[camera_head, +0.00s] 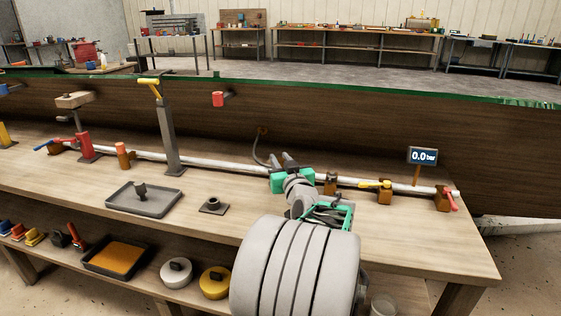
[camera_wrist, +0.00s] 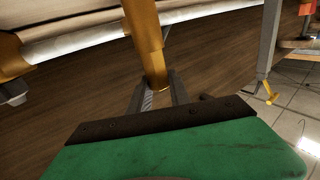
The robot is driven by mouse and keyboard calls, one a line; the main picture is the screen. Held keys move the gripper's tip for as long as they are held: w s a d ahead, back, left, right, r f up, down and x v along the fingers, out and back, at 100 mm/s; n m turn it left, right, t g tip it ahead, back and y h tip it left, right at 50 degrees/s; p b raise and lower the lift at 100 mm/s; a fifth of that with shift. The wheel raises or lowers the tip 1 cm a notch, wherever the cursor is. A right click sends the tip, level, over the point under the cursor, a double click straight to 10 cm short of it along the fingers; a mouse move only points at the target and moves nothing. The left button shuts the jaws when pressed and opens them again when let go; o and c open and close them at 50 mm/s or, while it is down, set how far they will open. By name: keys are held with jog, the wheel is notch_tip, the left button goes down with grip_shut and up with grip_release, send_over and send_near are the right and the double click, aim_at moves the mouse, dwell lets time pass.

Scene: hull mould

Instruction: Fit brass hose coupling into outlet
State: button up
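My gripper (camera_head: 283,157) is over the bench beside the white pipe, with its green body below its fingers. In the wrist view my fingers (camera_wrist: 160,84) stand apart, and a gap shows between them. A brass-coloured cylinder (camera_wrist: 145,45) narrows down to that gap; it looks to lie beyond the fingers, and I cannot tell what it is. A small dark olive fitting (camera_head: 140,190) stands upright in a grey tray, perhaps the coupling. A square-based socket (camera_head: 213,205) sits to the tray's right. I cannot tell for sure which part is the outlet.
A white pipe (camera_head: 215,163) runs along the bench on brown supports, with a grey post (camera_head: 167,135) beside it. A thin hose (camera_head: 256,150) hangs from the hull. A gauge sign (camera_head: 423,156) reads 0.0 bar. The bench front right is clear.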

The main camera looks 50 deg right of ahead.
jog(key=o, duration=0.5)
jog(key=v, duration=0.8)
jog(key=shift+w, duration=0.1)
